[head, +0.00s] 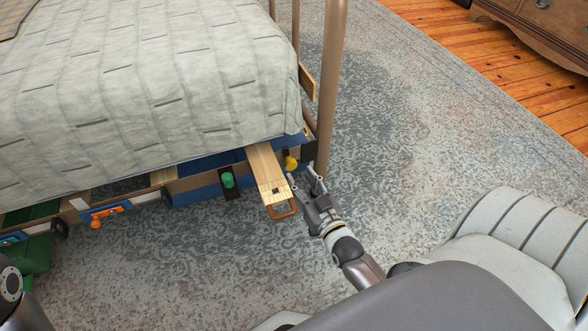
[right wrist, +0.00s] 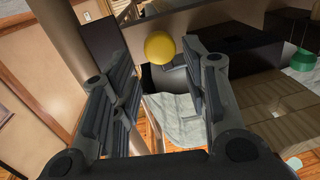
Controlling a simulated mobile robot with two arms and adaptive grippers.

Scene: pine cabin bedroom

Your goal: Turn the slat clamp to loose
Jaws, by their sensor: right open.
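A yellow round knob (head: 290,163) is on the dark bracket at the bed frame's near corner, beside a pale wooden slat (head: 266,170) that sticks out past the frame. My right gripper (head: 302,176) is open and empty, its fingers pointing at the corner just right of the knob. In the right wrist view the yellow knob (right wrist: 159,46) is ahead, beyond the two spread fingers (right wrist: 160,85); I see no contact. A green knob (head: 228,180) sits on a dark plate left of the slat. No label tells me which knob is the slat clamp. My left gripper is out of frame.
The brown bed post (head: 330,90) rises close behind the gripper. A grey upholstered seat (head: 520,240) is at right. Open rug lies between.

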